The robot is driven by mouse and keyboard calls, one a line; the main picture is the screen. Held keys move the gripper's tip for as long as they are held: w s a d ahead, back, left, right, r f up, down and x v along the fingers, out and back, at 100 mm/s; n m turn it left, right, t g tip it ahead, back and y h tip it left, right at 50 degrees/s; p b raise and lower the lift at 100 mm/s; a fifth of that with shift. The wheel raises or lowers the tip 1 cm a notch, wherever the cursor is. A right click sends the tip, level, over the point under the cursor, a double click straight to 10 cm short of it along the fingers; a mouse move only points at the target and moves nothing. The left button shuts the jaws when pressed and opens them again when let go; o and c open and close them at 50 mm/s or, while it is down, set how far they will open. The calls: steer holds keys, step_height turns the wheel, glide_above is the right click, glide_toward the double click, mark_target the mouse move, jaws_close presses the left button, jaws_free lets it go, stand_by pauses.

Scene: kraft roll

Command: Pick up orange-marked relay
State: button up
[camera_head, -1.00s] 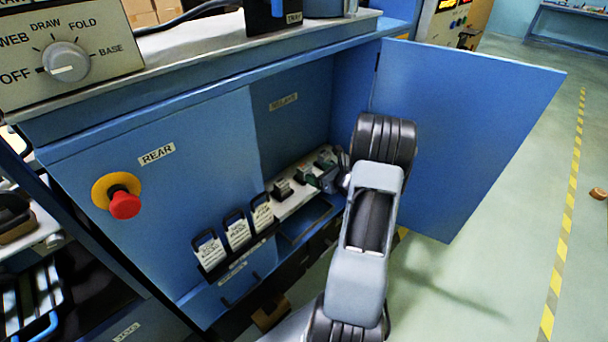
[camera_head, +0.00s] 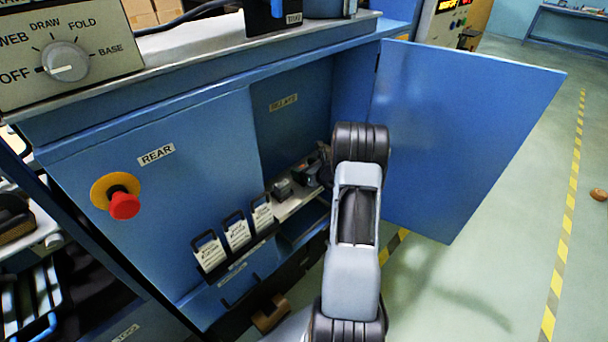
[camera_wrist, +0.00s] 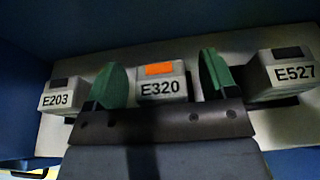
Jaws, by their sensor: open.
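The orange-marked relay (camera_wrist: 162,84) is a grey block labelled E320 with an orange patch on top. In the wrist view it sits in the middle of a pale shelf, between the two green fingers of my gripper (camera_wrist: 163,82). The fingers are open, one on each side of the relay, and I see no clear contact. In the head view my gripper is mostly hidden behind my arm at the open cabinet, and I cannot make out the orange mark there.
Relay E203 (camera_wrist: 62,95) stands to the left and relay E527 (camera_wrist: 284,72) to the right, both dark-marked. The blue cabinet door (camera_head: 465,125) stands open right of my arm. Tagged black handles (camera_head: 237,232) line the cabinet front at left.

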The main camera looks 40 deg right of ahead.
steer(key=shift+c, duration=0.2)
steer(key=c, duration=1)
steer(key=shift+r, duration=0.1)
